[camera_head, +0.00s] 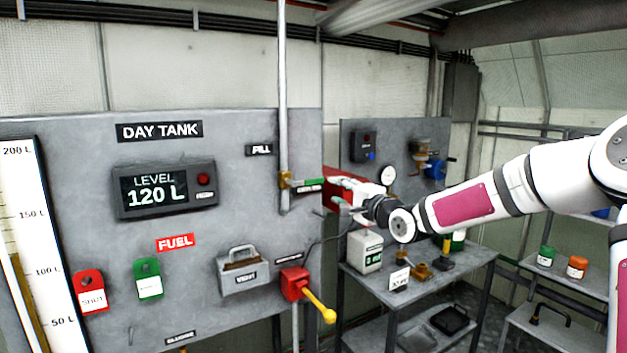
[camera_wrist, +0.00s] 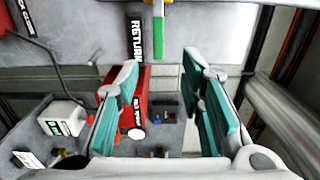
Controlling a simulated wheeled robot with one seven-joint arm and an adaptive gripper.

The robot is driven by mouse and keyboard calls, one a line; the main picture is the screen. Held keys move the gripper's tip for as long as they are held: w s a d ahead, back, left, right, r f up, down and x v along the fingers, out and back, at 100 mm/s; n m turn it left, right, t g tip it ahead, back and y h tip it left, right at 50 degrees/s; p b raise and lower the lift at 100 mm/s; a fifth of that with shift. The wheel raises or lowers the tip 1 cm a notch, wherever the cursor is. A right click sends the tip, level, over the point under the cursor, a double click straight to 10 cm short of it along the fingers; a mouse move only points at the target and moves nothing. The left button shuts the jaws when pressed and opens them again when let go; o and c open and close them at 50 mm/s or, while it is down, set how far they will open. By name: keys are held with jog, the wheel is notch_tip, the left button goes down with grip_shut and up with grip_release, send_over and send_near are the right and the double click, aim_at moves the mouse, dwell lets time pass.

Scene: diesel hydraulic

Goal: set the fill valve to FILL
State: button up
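The fill valve (camera_head: 285,181) is a brass body on a vertical grey pipe at the right of the day tank panel. Its green lever (camera_head: 309,181) points sideways to the right, above the RETURN label; the FILL label (camera_head: 262,150) is up and left of the valve. In the wrist view the green lever (camera_wrist: 159,38) and the RETURN label (camera_wrist: 135,38) show ahead of my gripper. My gripper (camera_wrist: 160,64) is open and empty, its teal-padded fingers on either side of the lever's line. In the head view my gripper (camera_head: 335,197) is just right of the lever.
A red valve with a yellow handle (camera_head: 318,305) juts from the panel below. A red box (camera_wrist: 132,105) shows past the left finger. Behind, a grey bench (camera_head: 462,262) holds a white box (camera_head: 365,250) and small parts. A dark cable hangs below my gripper.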

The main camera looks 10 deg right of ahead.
aim_at(316, 182)
jog(key=x, duration=0.6)
jog(key=b+x, duration=0.1)
jog(key=x, duration=0.6)
jog(key=shift+f, duration=0.2)
jog(key=shift+c, duration=0.6)
jog(key=shift+s, duration=0.1)
grip_shut()
